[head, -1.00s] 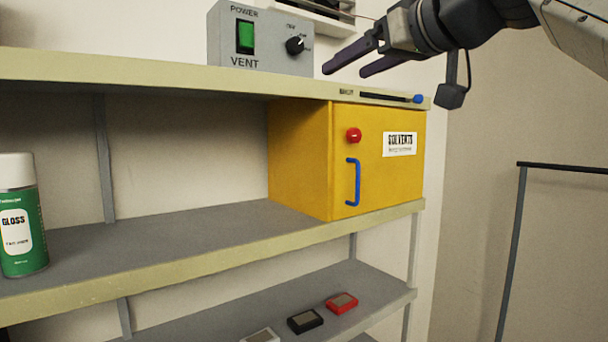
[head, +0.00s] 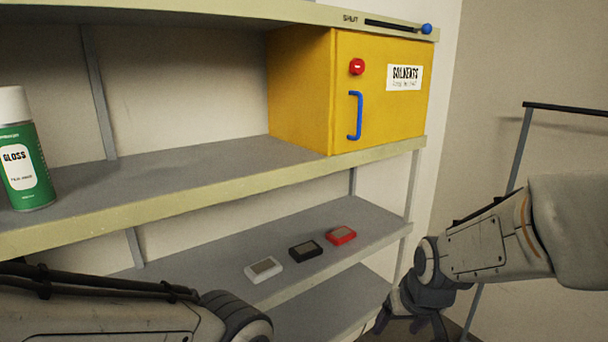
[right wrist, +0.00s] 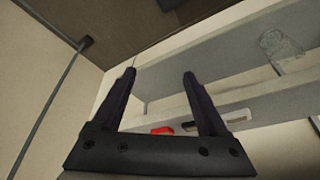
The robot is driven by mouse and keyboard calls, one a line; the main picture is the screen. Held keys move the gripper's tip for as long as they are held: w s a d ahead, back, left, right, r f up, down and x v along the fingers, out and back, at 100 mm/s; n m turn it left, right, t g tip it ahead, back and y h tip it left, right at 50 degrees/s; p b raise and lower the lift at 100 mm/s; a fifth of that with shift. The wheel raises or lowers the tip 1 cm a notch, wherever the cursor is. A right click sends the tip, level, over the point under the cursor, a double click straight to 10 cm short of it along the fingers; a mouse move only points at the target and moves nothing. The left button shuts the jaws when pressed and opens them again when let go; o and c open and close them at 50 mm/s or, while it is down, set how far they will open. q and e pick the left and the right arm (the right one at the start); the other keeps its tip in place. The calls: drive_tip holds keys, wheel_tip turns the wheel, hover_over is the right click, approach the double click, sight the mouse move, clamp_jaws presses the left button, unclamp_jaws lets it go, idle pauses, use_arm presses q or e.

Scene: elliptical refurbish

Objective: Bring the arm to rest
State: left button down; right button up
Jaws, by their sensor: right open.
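My right arm comes in from the right in the head view, and its gripper (head: 411,322) hangs low, in front of the shelf unit's right end. In the right wrist view the two dark fingers of this gripper (right wrist: 160,78) stand apart with nothing between them. My left arm shows at the bottom left of the head view, bent low in front of the shelf; its gripper is out of the picture.
A yellow solvents cabinet (head: 383,98) with a blue handle stands shut on the shelf (head: 180,178). A green gloss spray can (head: 24,160) stands at left. White (head: 263,269), black (head: 306,251) and red (head: 341,235) small boxes lie on the lower shelf. A rack (head: 519,150) stands at right.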

drive_tip(key=s+f+g, duration=0.1)
drive_tip(key=s+f, duration=0.4)
drive_tip(key=s+a+f+n+g+b, duration=0.3)
drive_tip(key=s+a+n+b, duration=0.4)
drive_tip(key=s+a, duration=0.6)
drive_tip(key=shift+s+y+b, duration=0.3)
drive_tip(key=shift+s+b, duration=0.35)
drive_tip(key=shift+s, duration=0.4)
